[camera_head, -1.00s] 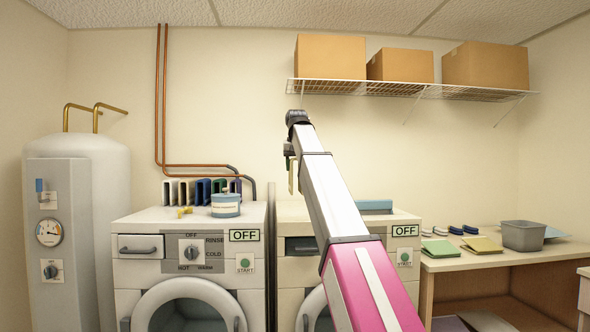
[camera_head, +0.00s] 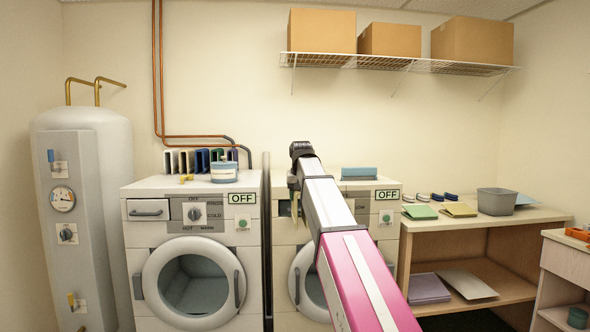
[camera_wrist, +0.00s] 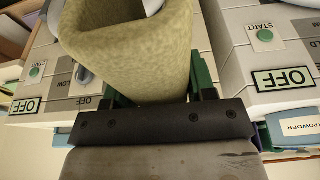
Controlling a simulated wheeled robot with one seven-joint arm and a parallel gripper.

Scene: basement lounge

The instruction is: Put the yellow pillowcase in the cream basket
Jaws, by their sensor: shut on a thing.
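A dull yellow cloth thing, which looks like the yellow pillowcase (camera_wrist: 130,45), is held in my gripper (camera_wrist: 155,92). In the wrist view it fills the top middle, with a broad folded or boxy shape between the green fingers. In the head view only a thin pale strip of it (camera_head: 295,206) shows beside my arm's end, in front of the right washer. My gripper (camera_head: 292,184) is mostly hidden there by my arm. I see no cream basket in either view.
Two washers, left (camera_head: 133,190) and right (camera_head: 387,237), stand against the back wall. A wooden table (camera_head: 545,216) at the right carries folded cloths, including a yellowish one (camera_head: 459,210), and a grey bin (camera_head: 496,201). A water tank (camera_head: 85,135) stands left. Boxes sit on a wall shelf (camera_head: 400,65).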

